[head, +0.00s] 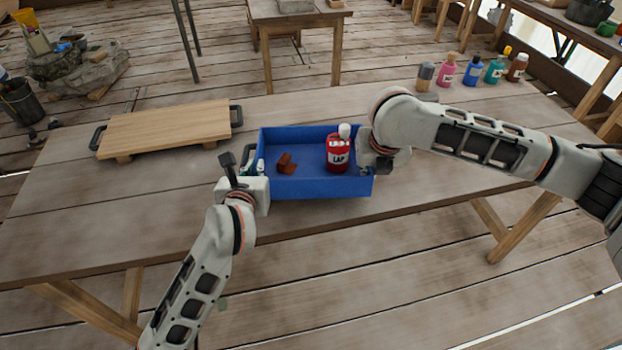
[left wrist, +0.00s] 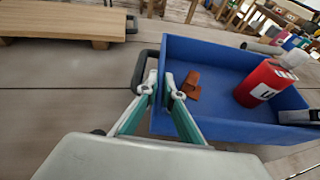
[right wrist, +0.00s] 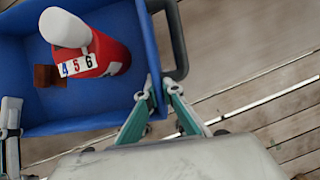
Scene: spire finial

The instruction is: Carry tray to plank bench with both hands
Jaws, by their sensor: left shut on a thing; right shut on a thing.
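The blue tray (head: 318,187) is over the front part of the long plank table (head: 190,215), with a red LAP container (head: 338,155) and a small rust-brown block (head: 287,163) inside. My left gripper (head: 240,172) is shut on the tray's left wall, beside a dark handle (left wrist: 141,68). My right gripper (head: 375,160) is shut on the opposite wall, near the other handle (right wrist: 178,40). The tray looks about level; I cannot tell whether its base touches the table. I cannot tell which surface is the plank bench.
A low wooden board on short feet (head: 165,127), with dark end handles, stands left of the tray. Several paint bottles (head: 472,71) stand at the back right of the table. Another wooden table (head: 300,20) stands behind.

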